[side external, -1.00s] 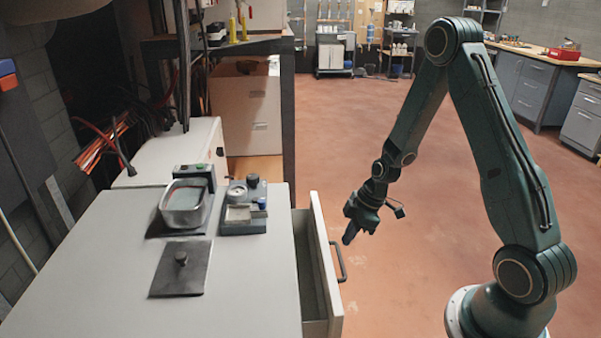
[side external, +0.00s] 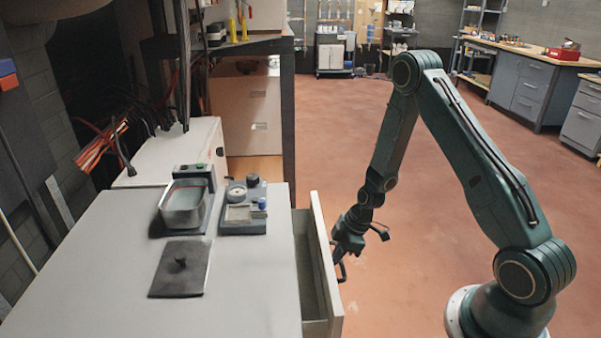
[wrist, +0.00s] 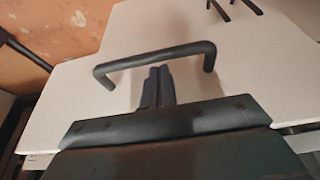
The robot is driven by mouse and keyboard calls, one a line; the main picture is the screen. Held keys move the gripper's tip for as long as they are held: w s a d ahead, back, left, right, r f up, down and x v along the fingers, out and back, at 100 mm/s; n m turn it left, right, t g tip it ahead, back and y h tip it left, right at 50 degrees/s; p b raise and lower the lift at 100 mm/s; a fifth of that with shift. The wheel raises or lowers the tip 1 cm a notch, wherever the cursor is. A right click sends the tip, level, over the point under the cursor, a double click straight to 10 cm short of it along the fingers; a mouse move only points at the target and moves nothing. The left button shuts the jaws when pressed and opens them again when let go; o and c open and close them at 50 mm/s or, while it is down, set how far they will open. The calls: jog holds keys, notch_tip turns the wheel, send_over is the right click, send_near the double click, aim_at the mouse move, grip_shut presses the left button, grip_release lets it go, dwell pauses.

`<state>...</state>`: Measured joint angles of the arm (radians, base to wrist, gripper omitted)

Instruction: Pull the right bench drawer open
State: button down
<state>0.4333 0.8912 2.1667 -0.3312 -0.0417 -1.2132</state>
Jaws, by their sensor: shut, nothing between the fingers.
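In the side view, a bench drawer (side external: 325,268) stands partly open on the right side of the grey bench, its interior showing. Its dark bar handle (side external: 342,272) is on the outer face, partly covered by my gripper (side external: 337,258). In the wrist view, the handle (wrist: 122,62) arches across the pale front, and my gripper's fingers (wrist: 158,74) are together, pointing at the middle of the bar. No part of the handle lies between them. Whether the fingertips touch the bar or reach behind it, I cannot tell.
A second dark handle (wrist: 238,7) shows at the top of the wrist view.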

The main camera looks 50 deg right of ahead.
dwell(0.3)
jog(key=s+d, duration=1.5)
jog(key=shift+s+d, duration=0.1)
dwell(0.5)
jog(key=w+a+v, duration=0.1)
jog(key=v, duration=1)
jog(key=shift+w+a+r, duration=0.2)
jog(key=shift+w+r, duration=0.05)
jog(key=shift+r, duration=0.4)
jog(key=shift+r, duration=0.1)
